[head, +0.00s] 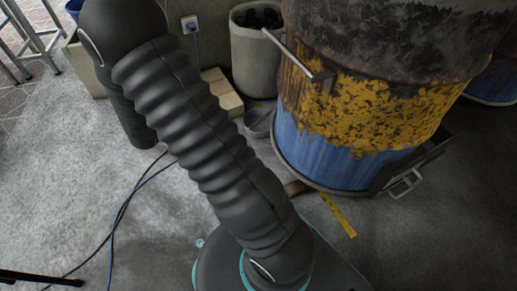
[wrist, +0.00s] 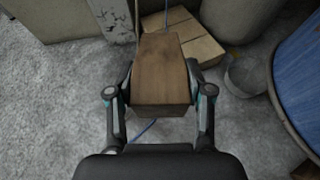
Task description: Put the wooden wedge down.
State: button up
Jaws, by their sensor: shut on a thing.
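The wooden wedge (wrist: 160,65) is a brown block in the wrist view, with a broad upper face that narrows away from me and a darker near end. My gripper (wrist: 161,88) is shut on it, one finger against each side. The wedge appears to be above the grey floor, but I cannot tell how high. In the head view, my black ribbed arm crosses the middle, and neither the gripper nor the held wedge can be made out.
Pale blocks (wrist: 185,38) lie just beyond the wedge. A grey bowl (wrist: 247,75) and the blue barrel (wrist: 302,80) are to the right. A bin (head: 256,60) stands behind. A brown wood piece (head: 296,188) lies by the barrel's foot. Floor (wrist: 45,90) is clear at left.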

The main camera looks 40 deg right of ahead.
jog(key=s+d+f+m+g+h, duration=0.1)
jog(key=s+d+f+m+g, duration=0.1)
jog(key=f, duration=0.8)
jog(key=s+d+f+m+g+h, duration=0.2)
jog(key=f+m+g, duration=0.4)
jog(key=f, duration=0.4)
jog(key=s+d+f+m+g+h+b, duration=0.1)
jog(key=s+d+f+m+g, duration=0.3)
jog(key=f, duration=0.6)
jog(key=shift+s+m+g+h, duration=0.4)
jog(key=shift+s+g+h, duration=0.25)
jog(key=shift+s, duration=0.25)
jog(key=shift+s+d+f, duration=0.2)
jog(key=shift+s+d, duration=0.05)
jog(key=s+d, duration=0.1)
jog(key=d, duration=0.4)
jog(key=s+d, duration=0.1)
jog(key=d, duration=0.5)
jog(key=s+d, duration=0.2)
jog(key=d, duration=0.3)
jog(key=shift+d, duration=0.25)
jog(key=shift+d+f+b, duration=0.15)
jog(key=shift+f+b, duration=0.2)
jog(key=shift+f, duration=0.55)
jog(key=shift+d+f+b, duration=0.15)
jog(key=shift+f+b, duration=0.15)
jog(key=shift+f, duration=0.55)
jog(key=shift+f, duration=0.1)
jog(key=o, duration=1.2)
jog(key=shift+f, duration=0.1)
